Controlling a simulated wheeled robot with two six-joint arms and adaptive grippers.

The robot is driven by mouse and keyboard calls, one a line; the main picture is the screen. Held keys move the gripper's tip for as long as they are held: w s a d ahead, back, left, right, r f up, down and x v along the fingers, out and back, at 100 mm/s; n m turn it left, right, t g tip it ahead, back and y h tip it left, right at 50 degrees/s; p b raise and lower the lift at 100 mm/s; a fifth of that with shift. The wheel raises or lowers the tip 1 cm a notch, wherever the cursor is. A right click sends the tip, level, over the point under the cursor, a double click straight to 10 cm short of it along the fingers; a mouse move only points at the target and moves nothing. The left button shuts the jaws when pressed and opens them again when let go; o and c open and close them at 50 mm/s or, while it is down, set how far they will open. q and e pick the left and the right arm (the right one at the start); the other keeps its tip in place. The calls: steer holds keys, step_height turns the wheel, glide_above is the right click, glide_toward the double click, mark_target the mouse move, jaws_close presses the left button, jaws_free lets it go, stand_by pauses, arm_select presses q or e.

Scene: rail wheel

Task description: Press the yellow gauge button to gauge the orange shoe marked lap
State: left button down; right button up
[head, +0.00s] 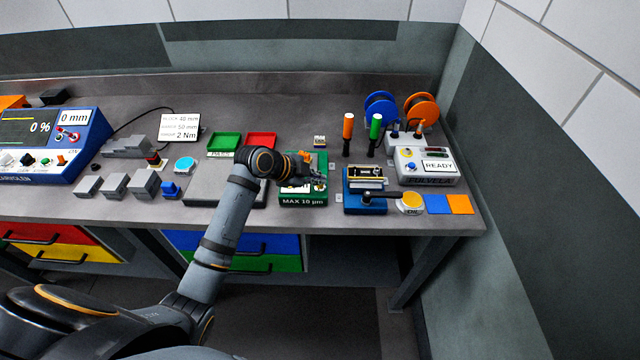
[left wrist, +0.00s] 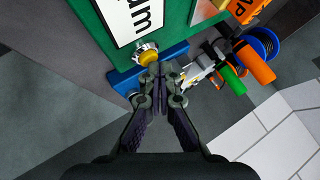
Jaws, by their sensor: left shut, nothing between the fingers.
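The green gauge (head: 303,201) labelled "MAX 10 µm" stands on the bench, partly hidden behind my left gripper (head: 318,178). In the left wrist view, the yellow button (left wrist: 148,57) sits in a silver collar at the edge of the green gauge (left wrist: 176,28). My left gripper (left wrist: 158,75) is shut and empty, its tips right beside the button. I cannot tell whether they touch it. An orange shoe (left wrist: 246,8) with partly cut-off black lettering shows at the top of the left wrist view. My right gripper is not in view.
Right of the gauge is a blue fixture (head: 364,203) with a black lever, next to a yellow button marked OIL (head: 411,201). Behind stand orange- and green-handled tools (head: 348,126) and a "READY" box (head: 428,172). Green (head: 224,142) and red trays lie behind my arm.

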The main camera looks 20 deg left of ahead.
mark_target(317, 186)
arm_select(q)
steer(key=shift+f, duration=0.35)
stand_by(0.4)
steer(key=shift+r+p, duration=0.7)
steer(key=shift+r, duration=0.25)
step_height(317, 186, up, 5)
steer(key=p, duration=0.4)
steer(key=shift+r, duration=0.1)
stand_by(0.4)
